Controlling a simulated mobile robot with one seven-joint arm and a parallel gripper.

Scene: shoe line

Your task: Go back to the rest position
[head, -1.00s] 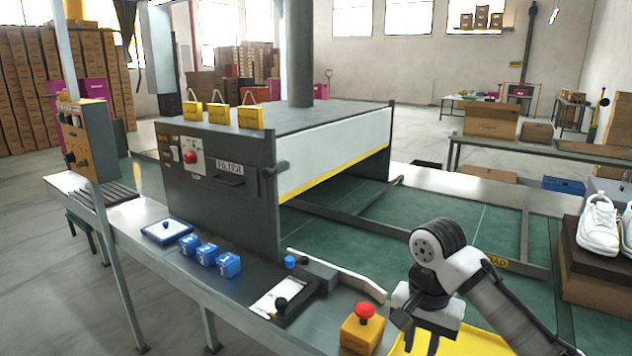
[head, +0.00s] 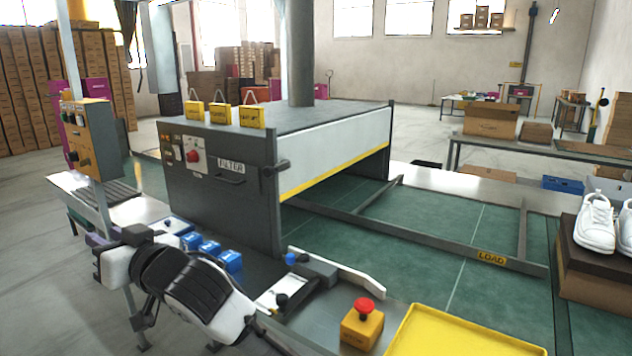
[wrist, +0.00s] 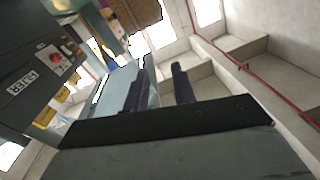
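My arm is folded at the lower left of the head view, in front of the bench, covering part of the bench edge and the blue blocks.
The grey machine (head: 222,185) stands on the green line bed. The red button on a yellow box (head: 362,325), the yellow tray (head: 462,335), the blue blocks (head: 210,248) and the control post (head: 90,135) are near the arm. White shoes (head: 597,222) sit on a box at right.

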